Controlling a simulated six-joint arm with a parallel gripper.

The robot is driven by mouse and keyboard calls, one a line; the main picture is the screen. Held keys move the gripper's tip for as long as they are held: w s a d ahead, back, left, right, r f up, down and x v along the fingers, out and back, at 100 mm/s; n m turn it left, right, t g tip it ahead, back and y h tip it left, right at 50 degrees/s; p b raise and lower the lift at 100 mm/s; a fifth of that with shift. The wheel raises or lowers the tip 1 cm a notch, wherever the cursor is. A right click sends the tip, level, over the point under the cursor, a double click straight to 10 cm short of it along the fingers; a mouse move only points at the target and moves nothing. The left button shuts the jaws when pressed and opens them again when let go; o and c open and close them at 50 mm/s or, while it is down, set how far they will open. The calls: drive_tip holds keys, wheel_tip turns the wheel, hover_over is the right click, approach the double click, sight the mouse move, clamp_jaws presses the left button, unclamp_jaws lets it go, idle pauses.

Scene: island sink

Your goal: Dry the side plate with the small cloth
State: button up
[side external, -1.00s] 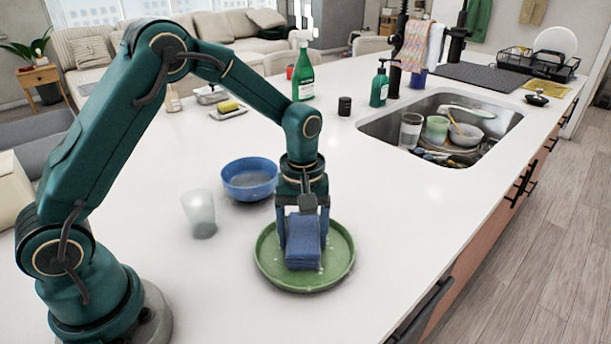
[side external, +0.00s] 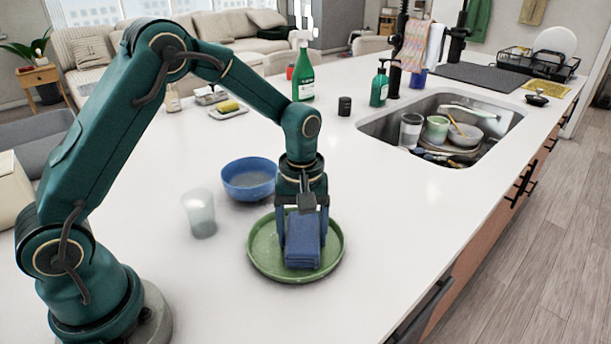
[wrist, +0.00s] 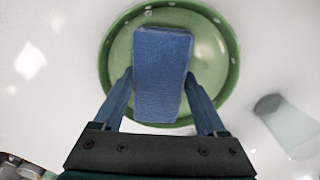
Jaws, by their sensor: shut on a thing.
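The green side plate (side external: 262,258) lies on the white counter below my gripper. The wrist view shows pale spots, which look like drops, along its rim (wrist: 222,70). My gripper (side external: 302,238) points down over the plate and is shut on the folded blue cloth (side external: 302,256). In the wrist view the cloth (wrist: 160,60) sits between the two fingers (wrist: 158,78) and covers the middle of the plate. The cloth appears to rest on the plate's inner surface, though its underside is hidden.
A blue bowl (side external: 250,180) stands just behind the plate, with a frosted glass (side external: 199,213) to its left. The sink (side external: 470,128) holds several dishes at the right. A green spray bottle (side external: 303,70) stands at the back. The counter right of the plate is clear.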

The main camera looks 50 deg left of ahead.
sight(325, 265)
drive_tip(key=shift+d, duration=2.75)
drive_tip(key=shift+a, duration=4.9)
drive_tip(key=shift+d, duration=5.05)
drive_tip(key=shift+a, duration=5.05)
drive_tip(key=shift+a+r, duration=0.1)
drive_tip(key=shift+r, duration=0.1)
wheel_tip(325, 265, up, 9)
drive_tip(key=shift+r, duration=0.1)
